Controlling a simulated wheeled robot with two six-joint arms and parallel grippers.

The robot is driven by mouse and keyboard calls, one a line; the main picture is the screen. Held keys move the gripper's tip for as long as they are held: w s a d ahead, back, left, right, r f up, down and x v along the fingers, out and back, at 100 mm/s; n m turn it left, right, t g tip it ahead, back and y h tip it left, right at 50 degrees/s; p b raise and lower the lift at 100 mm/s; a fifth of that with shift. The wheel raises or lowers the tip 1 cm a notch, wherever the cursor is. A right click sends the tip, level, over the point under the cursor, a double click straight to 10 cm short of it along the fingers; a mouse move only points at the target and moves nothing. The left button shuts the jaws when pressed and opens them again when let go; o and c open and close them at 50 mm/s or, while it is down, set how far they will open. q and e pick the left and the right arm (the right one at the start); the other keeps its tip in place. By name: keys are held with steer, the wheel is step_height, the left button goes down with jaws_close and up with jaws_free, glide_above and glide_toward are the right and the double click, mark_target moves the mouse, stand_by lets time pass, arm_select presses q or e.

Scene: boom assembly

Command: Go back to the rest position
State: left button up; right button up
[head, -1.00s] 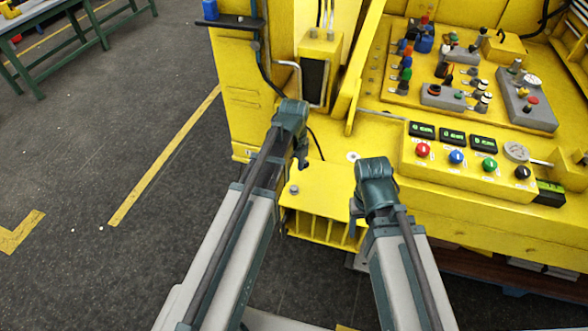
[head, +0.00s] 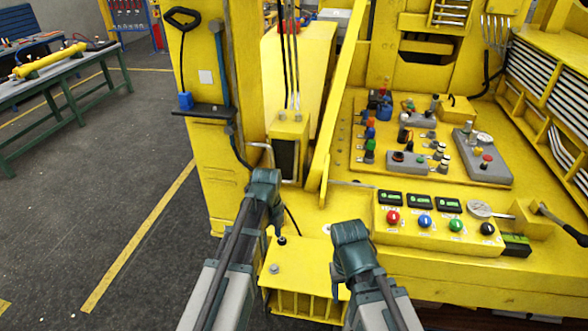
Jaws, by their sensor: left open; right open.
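My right gripper (head: 340,285) is at the right side of the same yellow ledge (head: 305,268), left of the button box. The wrists hide most of both grippers' fingers. I see nothing held in either gripper.
A yellow button box (head: 440,222) with several coloured knobs stands on the machine to the right. Behind it is a panel of switches (head: 425,140). A green-legged workbench (head: 60,85) stands at the far left. The grey floor (head: 90,190) between is clear.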

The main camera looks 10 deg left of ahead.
arm_select(q)
steer(key=shift+f, duration=0.1)
steer(key=s+d+f+n+b, duration=0.5)
steer(key=s+f+n+b, duration=0.1)
steer(key=n, duration=0.4)
steer(key=s+d+f+n+y+b, duration=0.1)
steer(key=s+d+f+n+b, duration=0.5)
steer(key=s+n, duration=0.3)
steer(key=shift+n, duration=0.6)
steer(key=shift+w+r, duration=0.1)
steer(key=shift+w, duration=0.1)
